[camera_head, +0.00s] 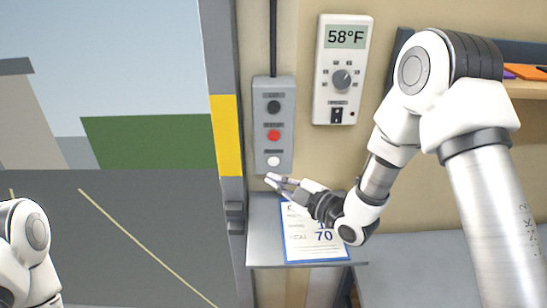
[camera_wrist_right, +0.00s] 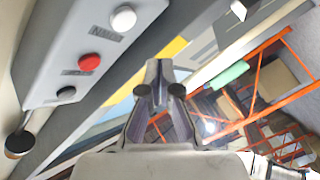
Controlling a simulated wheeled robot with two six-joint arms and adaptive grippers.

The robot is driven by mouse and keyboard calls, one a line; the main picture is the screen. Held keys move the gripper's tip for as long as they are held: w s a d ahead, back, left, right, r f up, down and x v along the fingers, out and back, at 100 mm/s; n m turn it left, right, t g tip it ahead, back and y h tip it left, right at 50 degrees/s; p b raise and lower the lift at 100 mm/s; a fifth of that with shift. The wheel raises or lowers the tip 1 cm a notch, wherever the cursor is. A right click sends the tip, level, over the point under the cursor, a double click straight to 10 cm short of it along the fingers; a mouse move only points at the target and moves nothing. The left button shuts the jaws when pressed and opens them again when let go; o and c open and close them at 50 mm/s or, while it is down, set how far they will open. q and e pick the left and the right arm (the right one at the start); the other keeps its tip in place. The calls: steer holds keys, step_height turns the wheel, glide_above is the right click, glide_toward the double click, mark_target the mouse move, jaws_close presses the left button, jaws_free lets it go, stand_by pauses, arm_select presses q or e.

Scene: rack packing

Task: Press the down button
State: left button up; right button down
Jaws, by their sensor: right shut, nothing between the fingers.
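A grey button box (camera_head: 288,120) is on the wall, with a black button (camera_head: 274,107) at the top, a red button (camera_head: 274,135) in the middle and a white button (camera_head: 273,161) at the bottom. The small labels above the buttons are too blurred to read. My right gripper (camera_head: 270,180) is shut and empty, its tips just below the white button and apart from it in the picture. In the right wrist view the shut fingers (camera_wrist_right: 158,78) point past the box (camera_wrist_right: 60,40), with the white button (camera_wrist_right: 123,18) nearest. My left gripper is out of view.
A thermostat panel (camera_head: 330,95) reading 58°F is right of the box. A paper sheet (camera_head: 300,245) lies on a grey shelf (camera_head: 265,225) below my right gripper. A yellow-marked door post (camera_head: 227,135) stands left of the box.

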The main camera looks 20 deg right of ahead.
mark_target(274, 161)
steer(key=w, duration=0.2)
steer(key=w+d, duration=0.1)
steer(key=w, duration=0.1)
steer(key=shift+s, duration=0.1)
steer(key=shift+d, duration=0.1)
stand_by(0.4)
steer(key=shift+w, duration=0.2)
stand_by(0.6)
steer(key=shift+w+d+b, duration=0.1)
steer(key=shift+w+b, duration=0.15)
steer(key=shift+b, duration=0.05)
